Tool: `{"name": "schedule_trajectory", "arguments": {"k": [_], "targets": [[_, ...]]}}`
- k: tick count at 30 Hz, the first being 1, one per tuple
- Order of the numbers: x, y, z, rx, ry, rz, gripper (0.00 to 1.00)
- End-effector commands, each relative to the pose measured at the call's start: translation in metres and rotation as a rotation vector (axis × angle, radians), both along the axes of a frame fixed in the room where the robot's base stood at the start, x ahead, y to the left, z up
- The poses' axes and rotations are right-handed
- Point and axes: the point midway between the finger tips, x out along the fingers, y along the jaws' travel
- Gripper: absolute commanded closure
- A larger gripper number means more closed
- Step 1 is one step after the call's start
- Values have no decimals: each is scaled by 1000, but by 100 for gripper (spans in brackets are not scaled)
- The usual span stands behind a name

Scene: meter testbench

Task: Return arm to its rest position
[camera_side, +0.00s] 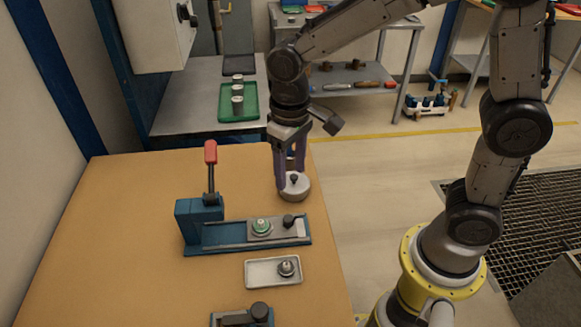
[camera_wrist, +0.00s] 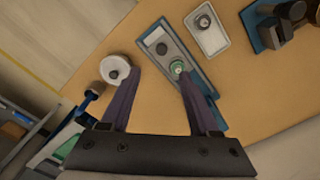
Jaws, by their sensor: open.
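My gripper (camera_side: 289,172) is open over the back right of the orange table (camera_side: 130,210), pointing down. In the wrist view its two purple fingers (camera_wrist: 160,76) are apart with nothing held between them. In the wrist view the lid (camera_wrist: 113,72) lies just outside the left finger. The height of the fingertips above the table is hard to tell.
A blue bench fixture (camera_side: 200,228) with a red-handled lever (camera_side: 210,153) carries a green-topped part (camera_side: 261,227). A pale tray (camera_side: 260,273) holds a small metal part (camera_side: 287,267). Another dark-knobbed device (camera_side: 245,316) is at the front. A green tray (camera_side: 227,108) is behind.

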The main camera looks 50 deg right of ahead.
Motion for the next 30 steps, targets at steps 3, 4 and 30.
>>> {"name": "schedule_trajectory", "arguments": {"k": [3, 4, 30], "targets": [[0, 0, 0, 0, -1, 0, 38], [0, 0, 0, 0, -1, 0, 38], [-139, -91, 104, 26, -511, -89, 38]]}}
